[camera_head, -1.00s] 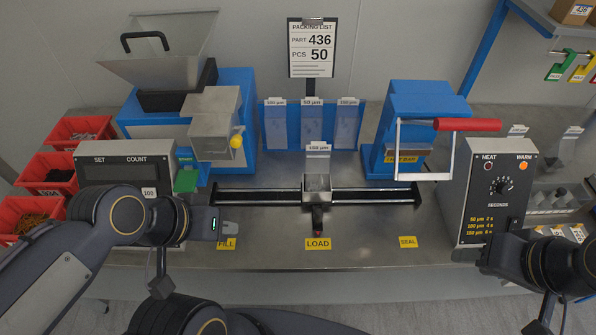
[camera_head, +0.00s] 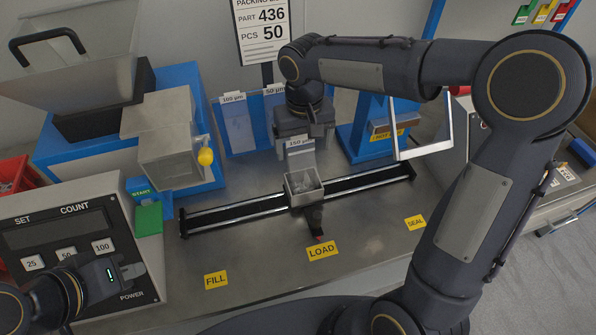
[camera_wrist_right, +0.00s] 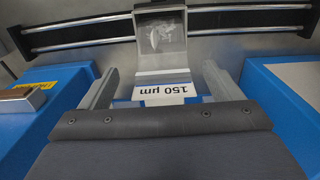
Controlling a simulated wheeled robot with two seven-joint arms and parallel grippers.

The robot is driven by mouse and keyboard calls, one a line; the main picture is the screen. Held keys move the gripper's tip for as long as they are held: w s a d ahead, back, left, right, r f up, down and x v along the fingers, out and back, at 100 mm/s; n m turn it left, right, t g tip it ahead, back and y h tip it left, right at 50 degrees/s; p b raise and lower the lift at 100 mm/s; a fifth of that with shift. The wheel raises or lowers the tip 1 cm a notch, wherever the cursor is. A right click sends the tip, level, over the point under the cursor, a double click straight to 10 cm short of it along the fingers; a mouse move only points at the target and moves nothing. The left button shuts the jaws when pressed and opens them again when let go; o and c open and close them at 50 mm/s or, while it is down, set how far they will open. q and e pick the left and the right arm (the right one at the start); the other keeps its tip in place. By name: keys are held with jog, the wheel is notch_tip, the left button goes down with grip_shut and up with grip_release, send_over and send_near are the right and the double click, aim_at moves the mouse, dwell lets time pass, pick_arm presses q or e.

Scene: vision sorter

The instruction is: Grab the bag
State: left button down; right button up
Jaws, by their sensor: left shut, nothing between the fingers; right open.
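A clear bag (camera_head: 302,160) with a 150 µm label stands at the small metal carriage (camera_head: 304,197) on the rail. In the right wrist view the bag (camera_wrist_right: 163,62) rises from the box-shaped carriage (camera_wrist_right: 160,8), with small pale pieces visible inside. My right gripper (camera_head: 303,135) is directly above and behind it, pointing down. Its two fingers (camera_wrist_right: 160,85) are open, one on each side of the labelled top edge, apart from it. My left gripper (camera_head: 130,270) is shut and empty in front of the count panel.
Blue pockets (camera_head: 238,125) with bags stand behind the rail (camera_head: 235,212). A blue sealing press (camera_head: 365,135) with a handle bar is right of my right gripper. The count machine (camera_head: 75,225) stands at left. The bench front by the yellow LOAD label (camera_head: 322,250) is clear.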

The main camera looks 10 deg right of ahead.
aim_at(302, 168)
jog(key=f, duration=0.4)
jog(key=shift+w+a+f, duration=0.15)
jog(key=shift+w+f, duration=0.1)
jog(key=shift+c, duration=0.2)
jog(key=c, duration=1.3)
jog(key=shift+r, duration=0.1)
